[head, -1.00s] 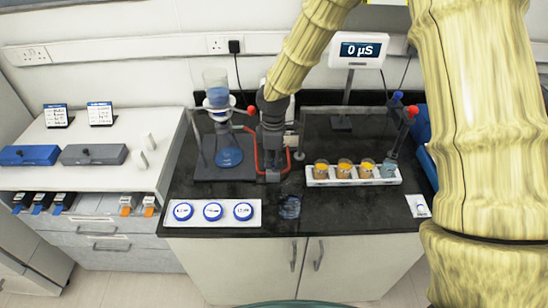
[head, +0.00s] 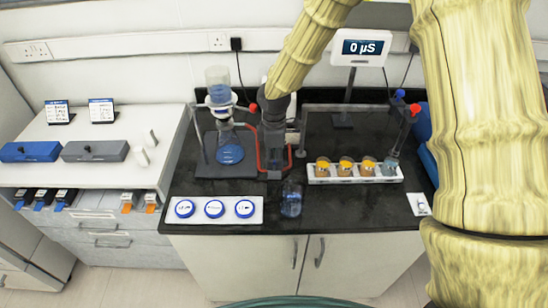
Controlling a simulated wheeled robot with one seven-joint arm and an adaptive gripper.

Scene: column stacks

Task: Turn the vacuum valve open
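A small red knob (head: 253,107) shows beside my gripper, to the right of the filter funnel (head: 218,88); it may be the vacuum valve, but I cannot tell. A flask of blue liquid (head: 230,148) stands under the funnel. A red hose (head: 259,150) runs from the flask's side towards the dark hardware by my gripper. My gripper (head: 273,150) points down over the back middle of the black bench, right of the flask. Its fingers are dark and blend with what is behind them, so I cannot tell whether they are open or touching anything.
A clear vessel with blue liquid (head: 291,199) stands in front of my gripper. A white rack (head: 345,180) of several cups is to the right, and a white tray (head: 187,221) with three blue-capped dishes is at the front left. A meter (head: 360,47) stands behind.

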